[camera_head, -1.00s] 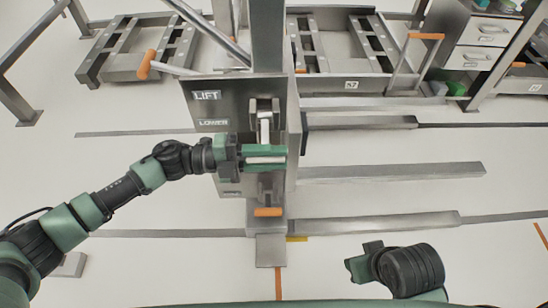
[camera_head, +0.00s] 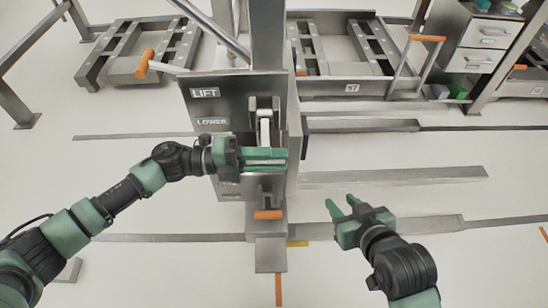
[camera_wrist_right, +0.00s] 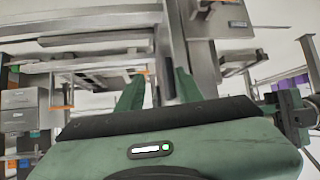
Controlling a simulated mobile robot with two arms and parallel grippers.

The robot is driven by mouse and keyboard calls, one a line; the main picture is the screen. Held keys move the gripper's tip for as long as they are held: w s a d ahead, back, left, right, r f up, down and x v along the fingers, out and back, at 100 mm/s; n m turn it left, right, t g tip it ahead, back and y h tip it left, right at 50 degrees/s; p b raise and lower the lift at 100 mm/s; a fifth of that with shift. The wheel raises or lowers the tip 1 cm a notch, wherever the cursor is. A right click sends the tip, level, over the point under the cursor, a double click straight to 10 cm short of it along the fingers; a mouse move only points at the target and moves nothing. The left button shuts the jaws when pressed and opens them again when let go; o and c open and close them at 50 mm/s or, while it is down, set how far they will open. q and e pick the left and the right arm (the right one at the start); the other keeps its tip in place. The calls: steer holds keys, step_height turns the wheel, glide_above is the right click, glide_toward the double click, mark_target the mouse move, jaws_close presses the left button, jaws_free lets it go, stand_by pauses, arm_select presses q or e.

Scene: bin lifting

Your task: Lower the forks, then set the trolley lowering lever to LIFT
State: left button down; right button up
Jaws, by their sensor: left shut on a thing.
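The trolley's grey panel has a LIFT label (camera_head: 205,92) above a LOWER label (camera_head: 212,121). The lowering lever (camera_head: 265,130) is a pale bar in the slot beside these labels. My left gripper (camera_head: 276,159) is shut on the lever's lower part, a little below the LOWER label; its fingers hide the lever's end. My right gripper (camera_head: 341,205) is open and empty, right of the column, above the floor. Its spread fingers also show in the right wrist view (camera_wrist_right: 155,90). Long grey bars (camera_head: 395,174) lie low to the right; I cannot tell which are forks.
An orange-ended pedal (camera_head: 268,215) sits at the column's foot. An orange-tipped handle (camera_head: 145,63) sticks out left of the column. Metal racks (camera_head: 345,88) and a drawer cabinet (camera_head: 475,45) stand behind.

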arm_select(q)
steer(key=shift+w+f, duration=0.1)
steer(key=shift+f, duration=0.05)
steer(key=c, duration=1.1)
jaws_free()
steer(key=shift+c, duration=0.2)
arm_select(e)
steer(key=shift+w, duration=0.1)
arm_select(q)
steer(key=a, duration=0.7)
steer(key=shift+a, duration=0.45)
arm_select(e)
steer(key=shift+s+d+f+g, duration=0.2)
steer(key=shift+s+f+g, duration=0.2)
steer(key=shift+s+f, duration=0.15)
steer(key=shift+s+d+f+g, duration=0.15)
steer(key=shift+s+f+g, duration=0.25)
steer(key=shift+s, duration=0.15)
steer(key=shift+w+r, duration=0.15)
steer(key=shift+w, duration=0.1)
arm_select(q)
steer(key=shift+a, duration=0.1)
arm_select(e)
steer(key=shift+a, duration=0.1)
